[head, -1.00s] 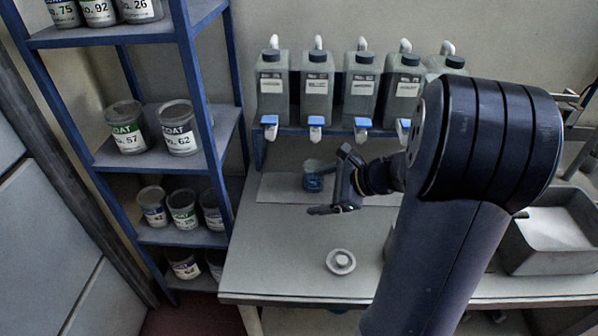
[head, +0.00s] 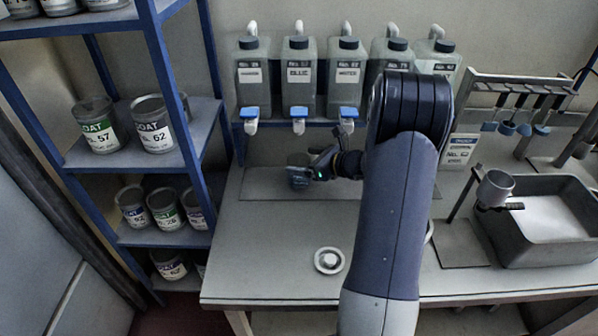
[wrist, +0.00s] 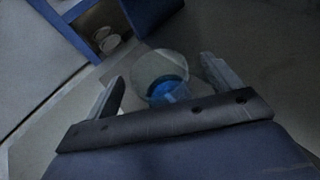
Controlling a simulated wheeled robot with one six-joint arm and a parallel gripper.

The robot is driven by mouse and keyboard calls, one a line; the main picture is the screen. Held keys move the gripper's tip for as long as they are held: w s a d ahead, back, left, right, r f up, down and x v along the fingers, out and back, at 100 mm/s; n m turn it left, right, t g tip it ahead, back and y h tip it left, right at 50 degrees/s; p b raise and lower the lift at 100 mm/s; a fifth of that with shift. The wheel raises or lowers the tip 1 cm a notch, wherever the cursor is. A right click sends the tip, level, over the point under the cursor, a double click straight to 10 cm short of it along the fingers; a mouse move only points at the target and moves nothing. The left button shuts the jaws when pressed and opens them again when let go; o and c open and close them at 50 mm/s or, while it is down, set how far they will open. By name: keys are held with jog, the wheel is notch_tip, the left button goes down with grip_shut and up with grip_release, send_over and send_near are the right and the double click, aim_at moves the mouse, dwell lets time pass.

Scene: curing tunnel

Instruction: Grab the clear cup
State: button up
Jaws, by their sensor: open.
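The clear cup (head: 299,172) stands on the bench below the blue-tapped jugs. It has blue in it, seen most clearly in the wrist view (wrist: 166,78), where the cup lies between the two fingers. My gripper (head: 312,170) is open and at the cup in the head view, partly covering its right side. In the wrist view my gripper (wrist: 165,80) has one finger on each side of the cup, with gaps visible. I cannot tell whether either finger touches it.
Several jugs (head: 298,80) with blue taps stand on a shelf behind the bench. A round white disc (head: 328,260) lies on the bench front. A blue rack (head: 142,156) of paint cans is at left. A grey tray (head: 545,255) and a held cup (head: 495,187) are at right.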

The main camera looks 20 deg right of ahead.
aim_at(290, 159)
jog(key=p+x, duration=0.1)
jog(key=x, duration=0.3)
jog(key=shift+a, duration=0.25)
jog(key=shift+c, duration=0.3)
jog(key=c, duration=1)
jog(key=shift+c, duration=0.8)
jog(key=shift+r, duration=0.1)
